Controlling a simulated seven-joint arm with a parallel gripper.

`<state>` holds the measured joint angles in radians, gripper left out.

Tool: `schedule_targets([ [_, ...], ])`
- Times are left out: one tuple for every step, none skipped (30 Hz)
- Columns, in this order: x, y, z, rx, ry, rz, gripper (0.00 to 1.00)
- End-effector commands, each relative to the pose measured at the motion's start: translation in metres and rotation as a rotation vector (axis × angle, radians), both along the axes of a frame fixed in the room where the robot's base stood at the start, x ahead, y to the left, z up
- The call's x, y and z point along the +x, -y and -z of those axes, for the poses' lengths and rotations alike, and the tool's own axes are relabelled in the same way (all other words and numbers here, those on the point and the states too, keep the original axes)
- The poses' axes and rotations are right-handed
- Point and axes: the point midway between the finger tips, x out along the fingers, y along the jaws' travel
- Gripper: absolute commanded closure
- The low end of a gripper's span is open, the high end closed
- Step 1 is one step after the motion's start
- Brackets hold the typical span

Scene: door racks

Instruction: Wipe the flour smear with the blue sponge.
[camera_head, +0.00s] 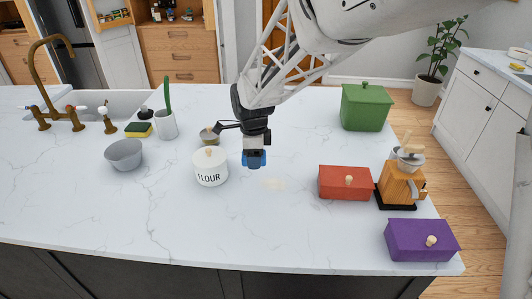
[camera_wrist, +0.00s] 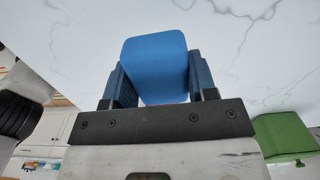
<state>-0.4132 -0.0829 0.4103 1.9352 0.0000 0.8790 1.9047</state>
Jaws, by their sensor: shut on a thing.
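The blue sponge (camera_wrist: 155,65) is held between the two fingers of my gripper (camera_wrist: 155,85) in the wrist view. In the head view my gripper (camera_head: 254,150) points down over the counter, with the blue sponge (camera_head: 254,160) at its tip. The sponge appears to be above the counter, but its exact height is hard to tell. The flour smear (camera_head: 273,184) is a faint cream patch on the white marble, a little right of and nearer than the sponge. I cannot make out the smear in the wrist view.
A white flour canister (camera_head: 211,168) stands just left of my gripper. A grey bowl (camera_head: 124,154) is farther left. A red box (camera_head: 346,182), a wooden grinder (camera_head: 402,180) and a purple box (camera_head: 422,240) stand right. A green box (camera_head: 365,106) is behind. The front middle counter is clear.

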Motion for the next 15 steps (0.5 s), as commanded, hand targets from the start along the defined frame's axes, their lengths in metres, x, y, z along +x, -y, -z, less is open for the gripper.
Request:
schedule_targets([
  [0.0,0.0,0.0,0.0,0.0,0.0,0.73],
  [-0.0002,0.0,0.0,0.0,0.0,0.0,0.73],
  [-0.0006,0.0,0.0001,0.0,0.0,0.0,0.73],
  [-0.0011,0.0001,0.0002,0.0,0.0,0.0,0.73],
  [-0.0017,0.0,0.0004,0.0,0.0,0.0,0.73],
  [-0.0027,0.0001,0.0007,0.0,0.0,0.0,0.73],
  [-0.0037,0.0002,0.0012,0.0,0.0,0.0,0.73],
  [-0.0047,0.0003,0.0017,0.0,0.0,0.0,0.73],
  [-0.0061,0.0003,0.002,0.0,0.0,0.0,0.73],
  [-0.007,0.0004,0.0019,0.0,0.001,0.0,0.73],
  [-0.0078,0.0004,0.0019,0.0,0.001,0.0,0.73],
  [-0.0086,0.0005,0.0022,0.0,0.001,0.0,0.73],
  [-0.0092,0.0004,0.0026,0.0,0.001,0.0,0.73],
  [-0.0096,0.0005,0.003,0.0,0.001,0.0,0.73],
  [-0.0099,0.0006,0.0033,0.0,0.0,0.0,0.73],
])
